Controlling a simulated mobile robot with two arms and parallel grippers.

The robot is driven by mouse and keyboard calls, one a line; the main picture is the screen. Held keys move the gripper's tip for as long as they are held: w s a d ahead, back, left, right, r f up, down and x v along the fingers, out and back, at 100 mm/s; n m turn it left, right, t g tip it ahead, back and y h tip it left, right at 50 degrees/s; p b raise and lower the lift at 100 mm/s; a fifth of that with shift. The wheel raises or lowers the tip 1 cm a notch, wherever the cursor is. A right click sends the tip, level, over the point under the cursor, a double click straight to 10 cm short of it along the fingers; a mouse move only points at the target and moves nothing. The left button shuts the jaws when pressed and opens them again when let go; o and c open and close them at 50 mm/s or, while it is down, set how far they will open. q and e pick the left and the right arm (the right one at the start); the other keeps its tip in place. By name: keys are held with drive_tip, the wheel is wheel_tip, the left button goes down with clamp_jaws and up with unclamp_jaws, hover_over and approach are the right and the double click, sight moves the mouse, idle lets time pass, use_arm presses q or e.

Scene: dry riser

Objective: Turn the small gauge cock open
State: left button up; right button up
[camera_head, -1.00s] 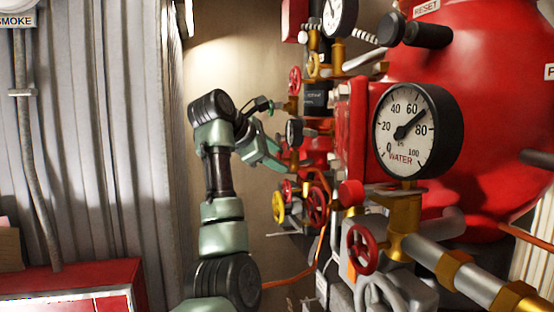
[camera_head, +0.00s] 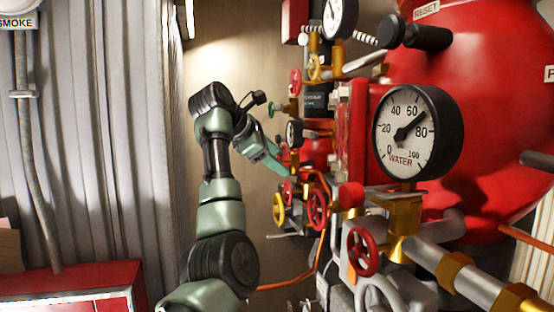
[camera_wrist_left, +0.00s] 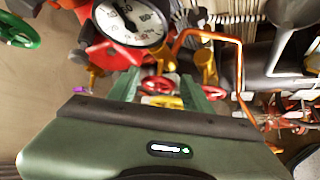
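My left gripper (camera_head: 282,170) reaches in from the left, just below a small dark-rimmed gauge (camera_head: 294,133) on brass fittings. In the left wrist view its two green fingers (camera_wrist_left: 160,92) stand apart, with a red handwheel and yellow metal showing between them. A gauge (camera_wrist_left: 130,20) with a white dial shows just beyond the fingers there. A small brass fitting (camera_wrist_left: 95,76) with a purple end is left of the fingers. I cannot tell for sure which fitting is the gauge cock. No grasp is visible. My right gripper is not in view.
A yellow handwheel (camera_head: 279,208) and a red handwheel (camera_head: 317,208) sit below the gripper. The large water gauge (camera_head: 417,131) and red vessel (camera_head: 480,100) crowd the right. A corrugated wall (camera_head: 90,150) stands left.

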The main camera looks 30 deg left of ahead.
use_arm(q)
drive_tip(key=shift+a, duration=0.1)
drive_tip(key=b+v, duration=0.3)
drive_tip(key=v, duration=0.4)
drive_tip(key=shift+s+r, duration=0.2)
drive_tip(key=shift+s, duration=0.05)
idle(0.5)
